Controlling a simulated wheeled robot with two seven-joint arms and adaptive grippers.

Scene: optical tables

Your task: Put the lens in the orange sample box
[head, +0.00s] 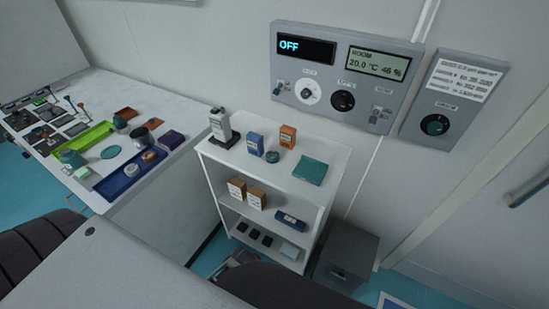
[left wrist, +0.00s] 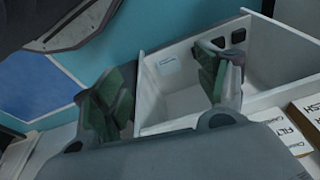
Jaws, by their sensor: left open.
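I cannot single out the lens for certain; small round pieces, one of them whitish (head: 131,170), lie in a blue tray (head: 112,187) on the left table in the head view. An orange box (head: 288,136) with a label stands on the shelf unit's top, and a low orange tray (head: 126,114) lies on the left table; I cannot tell which is the sample box. My left gripper (left wrist: 162,86) is open in the left wrist view, its green-padded fingers apart with nothing between them, in front of a white open compartment (left wrist: 268,72). My right gripper cannot be made out.
The white shelf unit's top (head: 238,156) also carries a blue box (head: 255,143), a round teal item (head: 272,157) and a teal flat piece (head: 310,170). Brown labelled boxes (head: 256,198) stand below. A lime tray (head: 87,143) lies on the left table. A grey cabinet (head: 346,251) stands right.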

